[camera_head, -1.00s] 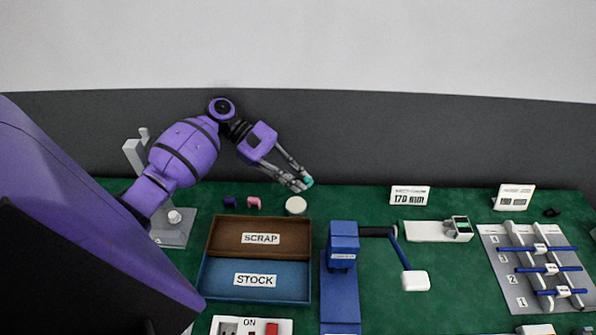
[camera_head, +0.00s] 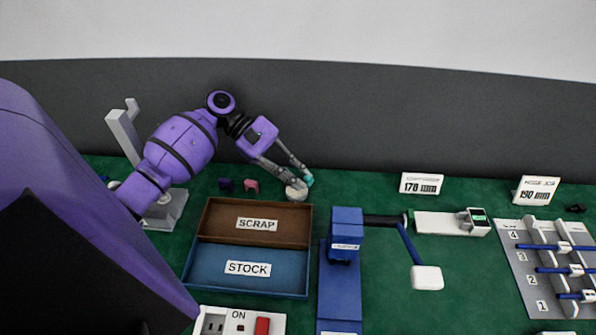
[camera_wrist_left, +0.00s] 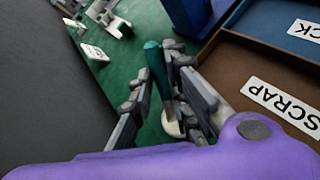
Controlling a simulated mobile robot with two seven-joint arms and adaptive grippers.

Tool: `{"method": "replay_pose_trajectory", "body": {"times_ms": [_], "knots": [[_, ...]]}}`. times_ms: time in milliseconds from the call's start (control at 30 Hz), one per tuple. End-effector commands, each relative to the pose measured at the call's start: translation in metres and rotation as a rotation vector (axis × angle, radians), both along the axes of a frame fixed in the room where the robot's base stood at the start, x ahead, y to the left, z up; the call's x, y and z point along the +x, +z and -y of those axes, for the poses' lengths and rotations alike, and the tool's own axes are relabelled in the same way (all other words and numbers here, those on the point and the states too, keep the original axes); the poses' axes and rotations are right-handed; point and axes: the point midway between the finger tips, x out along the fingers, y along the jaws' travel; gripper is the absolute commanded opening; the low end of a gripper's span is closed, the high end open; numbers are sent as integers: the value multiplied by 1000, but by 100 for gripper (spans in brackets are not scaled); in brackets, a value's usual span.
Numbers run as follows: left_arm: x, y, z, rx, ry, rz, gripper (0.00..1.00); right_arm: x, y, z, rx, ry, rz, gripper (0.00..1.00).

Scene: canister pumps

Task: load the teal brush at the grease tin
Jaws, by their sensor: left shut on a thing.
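My left gripper (camera_head: 302,184) is shut on the teal brush (camera_head: 309,180), over the back of the green bench. The brush also shows in the left wrist view (camera_wrist_left: 155,58), its teal end up and its lower end pointing down between the fingers. The grease tin (camera_head: 294,195), a small pale round tin, sits just behind the scrap tray; the fingers partly cover it. In the left wrist view the tin (camera_wrist_left: 171,126) lies under the brush's lower end. I cannot tell whether the brush touches the grease. My right gripper is not in view.
The brown scrap tray (camera_head: 209,216) and blue stock tray (camera_head: 197,272) lie in front of the tin. A blue crank stand (camera_head: 345,232) is to the right. Small purple (camera_head: 226,184) and pink (camera_head: 251,186) pieces sit left of the tin. A grey stand (camera_head: 166,206) is farther left.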

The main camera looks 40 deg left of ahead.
Motion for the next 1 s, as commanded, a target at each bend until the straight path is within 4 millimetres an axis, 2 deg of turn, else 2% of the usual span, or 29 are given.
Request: {"method": "replay_pose_trajectory", "body": {"times_ms": [1000], "knots": [[0,-8,0,-1,0,-1,0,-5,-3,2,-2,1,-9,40]]}}
